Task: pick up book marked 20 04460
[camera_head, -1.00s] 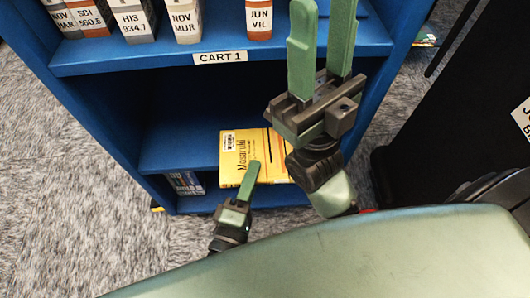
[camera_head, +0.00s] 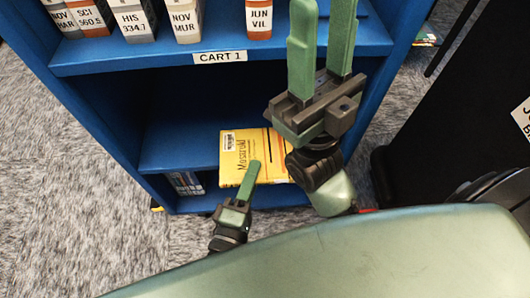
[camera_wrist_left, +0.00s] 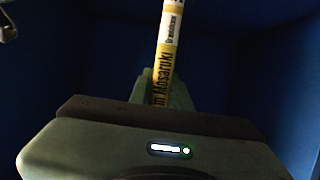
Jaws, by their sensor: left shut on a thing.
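A yellow book (camera_head: 268,147) with a white barcode label at its upper left corner is on the lower level of the blue cart. The label's number is too small to read. My left gripper (camera_head: 251,170) is shut on the book at its near edge. In the left wrist view the yellow and white spine (camera_wrist_left: 167,50), reading "Mosaruki", stands between the green fingers (camera_wrist_left: 164,88). I cannot tell whether the book is clear of the shelf. My right gripper (camera_head: 320,50) is open and empty, raised in front of the cart.
The blue cart's upper shelf (camera_head: 130,63), labelled CART 1 (camera_head: 220,57), holds several labelled books. Dark books (camera_head: 187,183) lie at the lower left. A black object (camera_head: 450,120) stands at the right. Grey carpet (camera_head: 60,180) is clear at the left.

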